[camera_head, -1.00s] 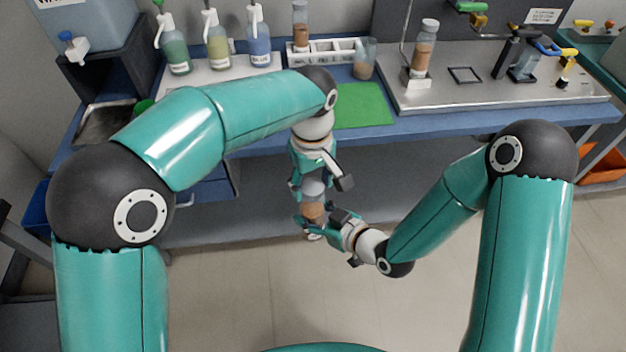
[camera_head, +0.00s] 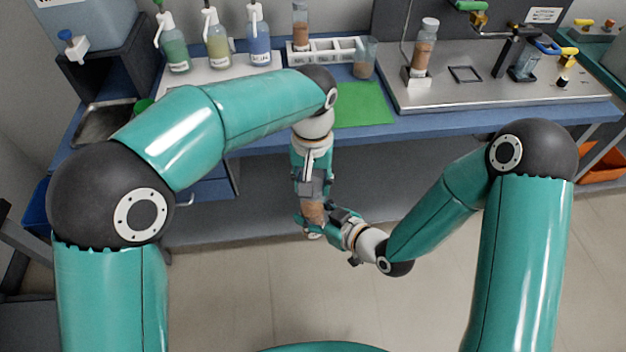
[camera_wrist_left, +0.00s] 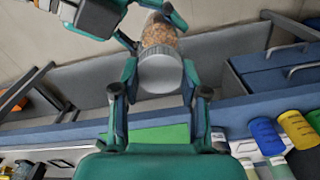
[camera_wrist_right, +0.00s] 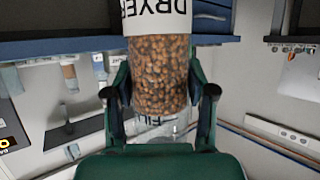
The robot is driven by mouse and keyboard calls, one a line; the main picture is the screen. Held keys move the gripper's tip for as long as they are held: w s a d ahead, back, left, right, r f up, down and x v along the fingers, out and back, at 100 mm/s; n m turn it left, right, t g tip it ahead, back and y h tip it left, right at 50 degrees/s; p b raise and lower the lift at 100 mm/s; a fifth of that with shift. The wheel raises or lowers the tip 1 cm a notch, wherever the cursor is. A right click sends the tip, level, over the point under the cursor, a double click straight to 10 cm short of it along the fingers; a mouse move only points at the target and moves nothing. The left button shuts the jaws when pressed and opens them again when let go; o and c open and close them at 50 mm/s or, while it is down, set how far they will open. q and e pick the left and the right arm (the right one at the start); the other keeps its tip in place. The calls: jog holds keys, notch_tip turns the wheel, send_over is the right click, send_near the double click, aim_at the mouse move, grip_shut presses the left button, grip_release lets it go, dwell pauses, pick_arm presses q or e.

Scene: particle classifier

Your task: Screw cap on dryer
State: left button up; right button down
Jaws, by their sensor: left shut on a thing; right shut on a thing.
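The dryer is a clear tube of brown granules (camera_head: 313,213), held upright in front of the bench. In the right wrist view it bears a white DRYER label (camera_wrist_right: 157,17), with the granules (camera_wrist_right: 160,75) below. My right gripper (camera_head: 325,221) is shut around the lower part of the tube; its fingers (camera_wrist_right: 160,95) show on both sides. My left gripper (camera_head: 313,190) points down from above. In the left wrist view, its fingers (camera_wrist_left: 160,70) are shut on a grey ribbed cap (camera_wrist_left: 160,75). The cap sits at the tube's end; thread engagement is hidden.
The blue bench holds several wash bottles (camera_head: 218,45), a white rack (camera_head: 320,54), a green mat (camera_head: 362,105) and a metal tray (camera_head: 480,95). Another granule tube (camera_head: 425,48) stands on that tray. The floor before the bench (camera_head: 270,280) is clear.

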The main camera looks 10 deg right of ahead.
pick_arm(q)
jog(key=m, duration=0.6)
jog(key=shift+m, duration=0.4)
jog(key=m, duration=0.7)
jog(key=o, duration=1.4)
jog(key=shift+c, duration=0.2)
notch_tip(320, 180, up, 12)
jog(key=shift+f, duration=0.15)
jog(key=shift+w, duration=0.15)
